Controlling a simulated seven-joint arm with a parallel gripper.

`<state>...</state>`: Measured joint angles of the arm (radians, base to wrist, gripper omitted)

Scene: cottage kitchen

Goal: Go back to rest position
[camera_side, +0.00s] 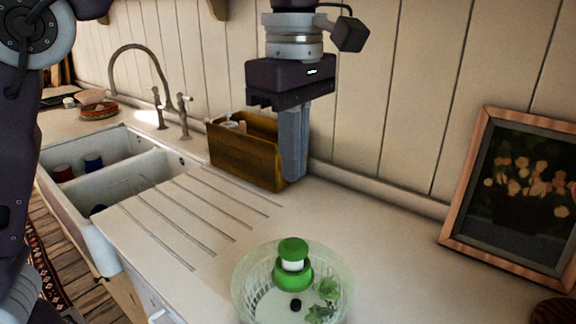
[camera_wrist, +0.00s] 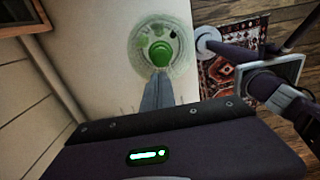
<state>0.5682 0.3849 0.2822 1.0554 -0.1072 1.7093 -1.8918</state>
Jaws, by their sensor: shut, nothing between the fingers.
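My gripper (camera_side: 293,178) points straight down above the counter, in front of the wooden box. Its fingers are together with nothing between them. In the wrist view my gripper (camera_wrist: 160,82) also shows as one closed pair of fingers. A clear bowl (camera_side: 243,297) with a green-and-white knobbed part (camera_side: 293,250) stands on the counter at the front, apart from my gripper. In the wrist view the bowl (camera_wrist: 186,66) lies beyond the fingertips. Some green leaves (camera_side: 325,293) show in the bowl.
A wooden box (camera_side: 240,155) stands against the wall, close to my gripper. A white double sink (camera_side: 130,150) with a tap (camera_side: 150,65) is at the left. A framed flower picture (camera_side: 480,170) leans at the right. The counter (camera_side: 385,245) between bowl and frame is clear.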

